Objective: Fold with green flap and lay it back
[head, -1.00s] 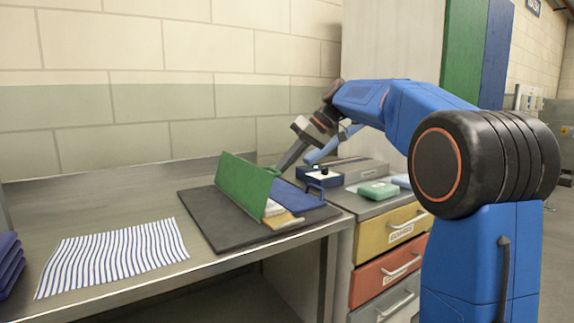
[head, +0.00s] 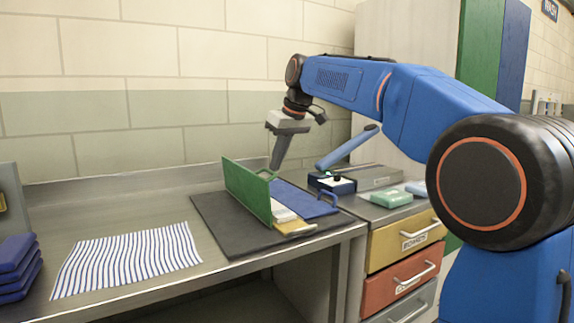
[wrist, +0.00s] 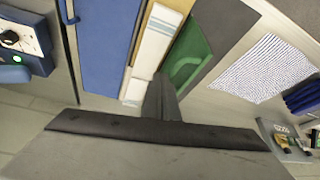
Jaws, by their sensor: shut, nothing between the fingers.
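A dark mat (head: 216,228) lies under the stack. A striped cloth (head: 127,262) is at the left and dark blue folded items (head: 18,268) are at the far left. A control box (head: 331,183) and green block (head: 391,198) stand right. Bench between cloth and mat is clear.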

